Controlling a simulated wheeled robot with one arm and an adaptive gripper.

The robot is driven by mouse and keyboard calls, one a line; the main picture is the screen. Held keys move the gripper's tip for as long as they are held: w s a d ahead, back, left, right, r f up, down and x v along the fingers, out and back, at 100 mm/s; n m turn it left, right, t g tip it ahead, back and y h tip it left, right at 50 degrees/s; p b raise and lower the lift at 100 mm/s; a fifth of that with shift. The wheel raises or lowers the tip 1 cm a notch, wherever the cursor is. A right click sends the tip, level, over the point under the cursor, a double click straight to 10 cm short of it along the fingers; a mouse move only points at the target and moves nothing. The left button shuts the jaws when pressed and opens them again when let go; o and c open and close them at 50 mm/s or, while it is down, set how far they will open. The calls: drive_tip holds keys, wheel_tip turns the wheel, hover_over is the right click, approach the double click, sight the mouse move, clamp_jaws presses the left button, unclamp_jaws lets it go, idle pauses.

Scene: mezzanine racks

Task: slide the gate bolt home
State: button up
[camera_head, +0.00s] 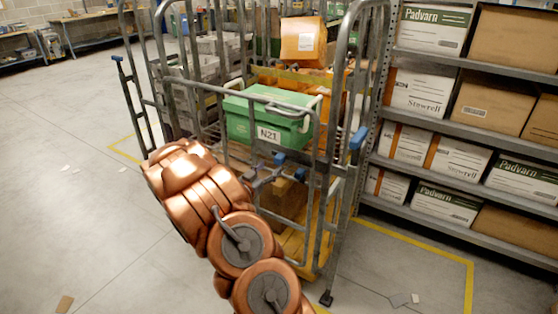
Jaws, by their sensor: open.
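A grey tubular roll cage (333,120) stands in the middle with a low barred gate across its front. On the gate, at mid height, is a small grey fitting with blue parts (280,158). It looks like the gate bolt, but it is too small to tell how far its bar is slid. My copper arm crosses the lower middle, in front of the cage and left of this fitting. I cannot make out my gripper in this view.
The cage holds a green crate (240,118) labelled N21 and an orange box (303,40). Blue fittings (358,138) sit on the cage's side posts. A rack of cartons (458,160) stands close at right. Open concrete floor (60,170) lies at left, with a few scraps.

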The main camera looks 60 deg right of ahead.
sight(277, 161)
drive_tip(key=d+p, duration=0.1)
drive_tip(key=d, duration=0.4)
drive_tip(key=shift+w+r, duration=0.1)
drive_tip(key=shift+w+d+p, duration=0.1)
drive_tip(key=shift+d+p, duration=0.25)
drive_tip(key=shift+d, duration=0.85)
clamp_jaws()
